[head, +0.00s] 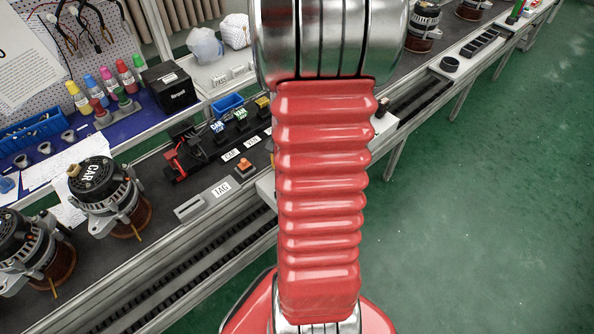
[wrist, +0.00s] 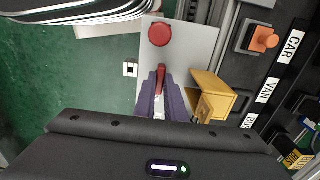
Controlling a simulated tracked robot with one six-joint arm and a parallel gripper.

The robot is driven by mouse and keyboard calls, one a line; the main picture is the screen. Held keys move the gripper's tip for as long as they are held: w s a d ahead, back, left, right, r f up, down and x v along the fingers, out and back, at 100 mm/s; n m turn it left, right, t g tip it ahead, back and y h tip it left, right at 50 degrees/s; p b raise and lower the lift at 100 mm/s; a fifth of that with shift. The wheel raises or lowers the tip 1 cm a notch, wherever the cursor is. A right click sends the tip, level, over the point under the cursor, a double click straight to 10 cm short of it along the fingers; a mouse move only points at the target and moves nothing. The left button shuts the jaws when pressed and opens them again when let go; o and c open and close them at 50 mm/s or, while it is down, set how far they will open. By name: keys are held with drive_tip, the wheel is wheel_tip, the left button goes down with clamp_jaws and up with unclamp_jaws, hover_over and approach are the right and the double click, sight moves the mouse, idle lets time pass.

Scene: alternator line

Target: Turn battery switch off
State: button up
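In the wrist view, a red handle (wrist: 161,78), which looks like the battery switch, stands on a light grey panel (wrist: 196,40). Its long side lies in line with my fingers. My gripper (wrist: 162,84) has its two purple-grey fingers on either side of the handle. They look closed against it, with no clear gap at the tips. The handle's lower part and base are partly hidden between the fingers. In the head view my own arm covers the panel, the switch and my gripper.
A round red button (wrist: 160,35) sits on the panel above the handle. A yellow open box (wrist: 211,95) stands close to the right finger. An orange button (wrist: 264,39) is farther right. Green floor lies left. Alternators (head: 105,195) stand on the line in the head view.

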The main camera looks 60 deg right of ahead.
clamp_jaws()
drive_tip(key=shift+n, duration=0.5)
drive_tip(key=n, duration=1.2)
drive_tip(key=shift+n, duration=2.5)
drive_tip(key=o, duration=0.5)
unclamp_jaws()
